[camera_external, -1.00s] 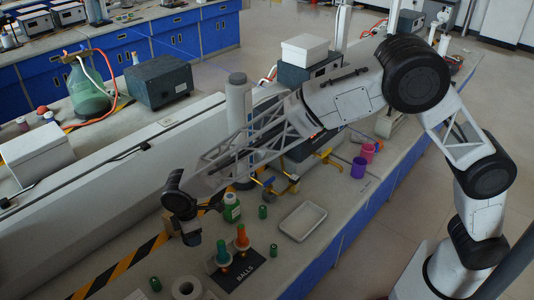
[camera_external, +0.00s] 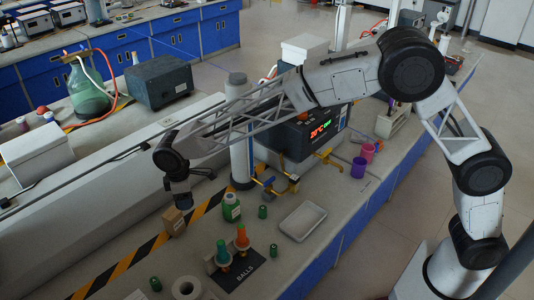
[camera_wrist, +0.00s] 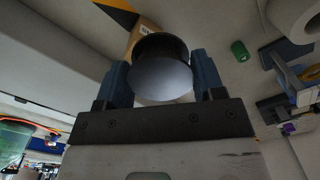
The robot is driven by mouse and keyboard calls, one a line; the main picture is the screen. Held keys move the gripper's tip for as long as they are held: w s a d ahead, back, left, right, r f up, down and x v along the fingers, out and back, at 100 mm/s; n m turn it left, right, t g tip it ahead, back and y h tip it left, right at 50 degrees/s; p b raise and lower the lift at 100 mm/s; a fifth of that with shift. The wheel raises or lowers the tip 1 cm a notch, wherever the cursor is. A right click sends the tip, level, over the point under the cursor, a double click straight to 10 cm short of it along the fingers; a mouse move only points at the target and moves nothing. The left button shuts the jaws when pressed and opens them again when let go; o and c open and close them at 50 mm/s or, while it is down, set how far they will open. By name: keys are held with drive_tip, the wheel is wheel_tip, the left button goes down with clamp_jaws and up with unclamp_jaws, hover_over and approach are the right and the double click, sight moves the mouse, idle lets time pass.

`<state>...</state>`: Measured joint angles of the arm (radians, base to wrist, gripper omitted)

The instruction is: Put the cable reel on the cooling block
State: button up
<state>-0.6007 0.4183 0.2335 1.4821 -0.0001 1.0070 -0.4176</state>
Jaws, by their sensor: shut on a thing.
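My gripper (camera_external: 181,203) is above the bench, left of the green-labelled bottle, pointing down. In the wrist view its two blue-grey fingers (camera_wrist: 161,78) are shut on a dark round thing with a smooth grey face, which I take to be the cable reel (camera_wrist: 160,80). In the external view the held thing is small and dark, hard to tell from the fingers. The cooling block cannot be told with certainty; a dark unit with a lit temperature display (camera_external: 318,130) stands at the back of the bench.
A small cardboard box (camera_external: 173,221) stands just below my gripper. A green bottle (camera_external: 231,208), a grey tray (camera_external: 302,221), a black BALLS mat (camera_external: 246,270) with green and orange pieces, a white roll (camera_external: 186,288) and purple cups (camera_external: 359,167) stand around. Striped tape crosses the bench.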

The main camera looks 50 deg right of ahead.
drive_tip(key=w+d+r+m, duration=0.7)
drive_tip(key=w+d+r, duration=0.9)
drive_tip(key=d+r, duration=0.4)
drive_tip(key=w+d+r+m, duration=0.2)
drive_tip(key=d, duration=1.2)
drive_tip(key=w+d+r+m, duration=0.2)
drive_tip(key=d, duration=1.2)
drive_tip(key=s+d+f+m, duration=0.1)
drive_tip(key=s+d+f, duration=0.2)
drive_tip(key=d, duration=0.8)
drive_tip(key=s+d+f+m, duration=0.2)
drive_tip(key=s+d, duration=0.1)
drive_tip(key=d, duration=0.9)
drive_tip(key=s+d+f+m, duration=0.1)
drive_tip(key=s+d+f, duration=0.2)
drive_tip(key=d, duration=0.8)
drive_tip(key=s+d+f+m, duration=0.2)
drive_tip(key=s+d+f, duration=0.1)
drive_tip(key=s+d, duration=0.9)
drive_tip(key=s+d+f+m, duration=0.1)
drive_tip(key=s+d+f, duration=0.3)
drive_tip(key=s+d, duration=0.8)
drive_tip(key=a+f+n, duration=0.4)
drive_tip(key=a+f, duration=0.9)
drive_tip(key=a, duration=0.2)
drive_tip(key=shift+s+a+f+n, duration=0.25)
drive_tip(key=shift+s+a+n, duration=0.05)
drive_tip(key=shift+s+a, duration=0.05)
